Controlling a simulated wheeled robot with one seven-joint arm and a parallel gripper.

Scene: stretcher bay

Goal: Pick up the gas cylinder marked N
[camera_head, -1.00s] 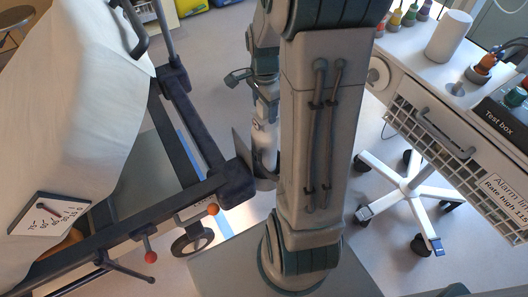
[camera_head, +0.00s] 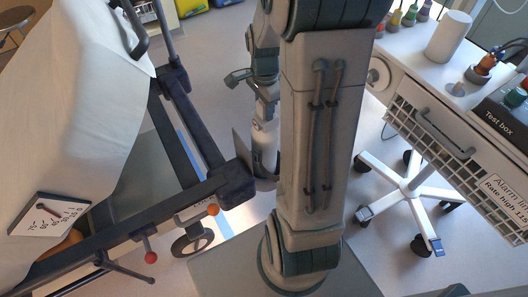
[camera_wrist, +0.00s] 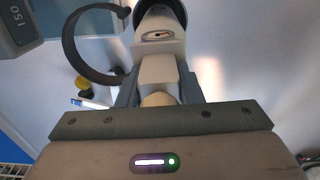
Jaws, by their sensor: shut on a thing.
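In the wrist view my gripper (camera_wrist: 159,92) is shut on the pale block-shaped top of a gas cylinder (camera_wrist: 160,65), with one finger on each side. A small round gauge sits on the block, and a dark rounded part lies beyond it. No letter shows there. In the head view the cylinder (camera_head: 264,150) is a pale upright tube below my wrist, between the stretcher frame and my arm. My arm partly hides it, and its marking cannot be read.
The stretcher's dark frame (camera_head: 190,130) is close on the left of the cylinder, with a dark plate (camera_head: 242,154) beside it. A wheeled white cart (camera_head: 440,125) stands right. Grey floor shows between. A dark curved bar (camera_wrist: 82,50) passes left of my fingers.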

